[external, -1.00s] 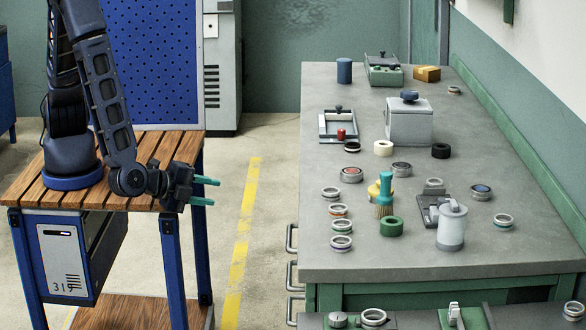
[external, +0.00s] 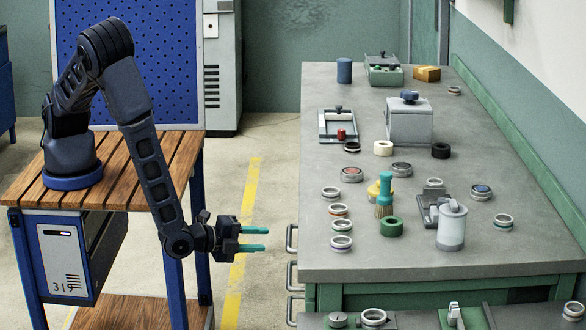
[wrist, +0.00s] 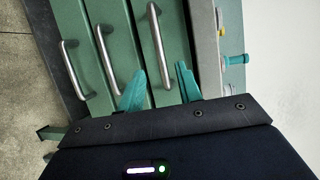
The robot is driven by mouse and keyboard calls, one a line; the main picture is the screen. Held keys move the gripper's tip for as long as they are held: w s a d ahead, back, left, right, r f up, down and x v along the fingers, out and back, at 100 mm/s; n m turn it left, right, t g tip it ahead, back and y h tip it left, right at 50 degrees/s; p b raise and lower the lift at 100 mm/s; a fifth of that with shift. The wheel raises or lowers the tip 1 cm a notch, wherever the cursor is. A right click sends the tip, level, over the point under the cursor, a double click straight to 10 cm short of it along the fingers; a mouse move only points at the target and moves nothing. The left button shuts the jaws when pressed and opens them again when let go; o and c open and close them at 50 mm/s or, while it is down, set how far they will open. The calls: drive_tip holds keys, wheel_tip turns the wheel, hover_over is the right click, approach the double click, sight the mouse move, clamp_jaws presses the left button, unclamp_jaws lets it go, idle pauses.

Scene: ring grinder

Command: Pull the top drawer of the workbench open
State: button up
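The green workbench (external: 440,297) stands on the right, with metal bar handles down its left side. The top drawer handle (external: 291,238) sits just under the grey worktop. In the wrist view, which is turned sideways, the top drawer handle (wrist: 157,45) is the bar nearest the worktop edge, and the top drawer (wrist: 174,40) looks shut. My gripper (external: 265,238) is open and empty, level with that handle and a short gap to its left. In the wrist view, the teal fingers of my gripper (wrist: 160,86) are apart, pointing toward the drawer fronts, with the handle ahead between them.
Lower drawer handles (external: 291,276) are below the top one. The worktop (external: 325,90) carries rings, a brush (external: 386,190), a grey box (external: 408,122) and other items. A slatted wooden table (external: 115,195) is under my arm. Floor with a yellow line (external: 240,240) lies between.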

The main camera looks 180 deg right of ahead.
sight(289, 236)
drive_tip(key=x, duration=0.9)
drive_tip(key=shift+c, duration=0.4)
clamp_jaws()
